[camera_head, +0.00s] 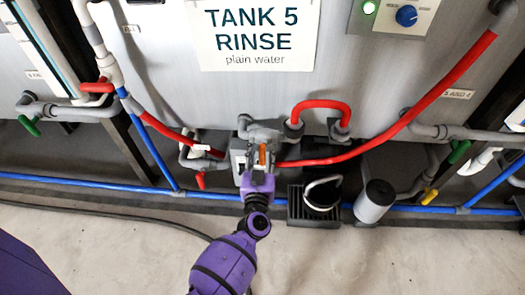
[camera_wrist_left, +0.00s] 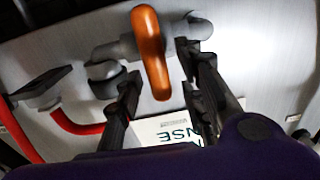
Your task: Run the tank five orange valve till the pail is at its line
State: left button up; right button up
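The orange valve handle (camera_head: 262,154) is on grey pipework at the foot of tank five, below the TANK 5 RINSE sign (camera_head: 255,35). My left gripper (camera_head: 257,168) is at the valve. In the left wrist view, the orange handle (camera_wrist_left: 150,50) stands between the two spread dark fingers (camera_wrist_left: 160,75), with visible gaps beside it. My right gripper is not in view.
A pale cylinder (camera_head: 374,203) with a dark top stands right of the pail. Red hoses (camera_head: 430,95) and a blue floor-level pipe (camera_head: 415,209) run along the tanks. Green, red and yellow handles sit on nearby pipes.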

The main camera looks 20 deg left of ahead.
pick_arm(q)
jog(key=shift+w+a, duration=0.1)
jog(key=shift+w, duration=0.35)
grip_shut()
jog(key=n, duration=0.2)
jog(key=shift+s+a+n+p, duration=0.15)
jog(key=shift+a+n+p, duration=0.15)
jog(key=shift+n, duration=0.1)
jog(key=shift+s+a+f+n, duration=0.1)
jog(key=shift+a+f+n, duration=0.1)
jog(key=shift+n, duration=0.85)
jog(key=shift+a+f+n, duration=0.1)
jog(key=shift+a+n, duration=0.05)
jog(key=shift+n, duration=0.9)
